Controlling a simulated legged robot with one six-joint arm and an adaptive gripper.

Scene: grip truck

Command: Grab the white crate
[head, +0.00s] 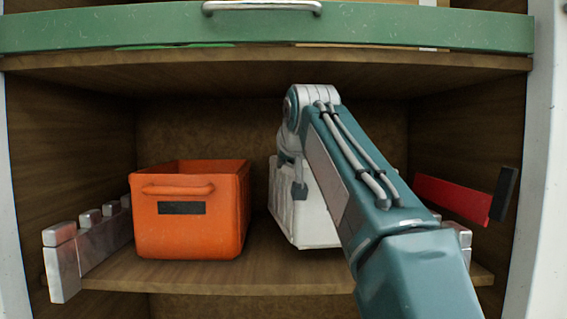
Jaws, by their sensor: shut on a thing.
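The white crate (302,214) stands on the wooden shelf, right of the middle and slightly turned. My arm reaches in from the lower right and covers much of the crate's front and right side. My gripper (299,190) is at the crate's upper front, pointing down, and is shut on the crate. The fingertips are small, and their exact contact with the crate is partly hidden by my arm.
An orange crate (190,228) with a front handle stands left of the white crate, with a narrow gap between. Grey metal toothed rails (95,246) flank the shelf. A red bar (452,199) with a dark end juts out at right. A green drawer front (260,32) hangs above.

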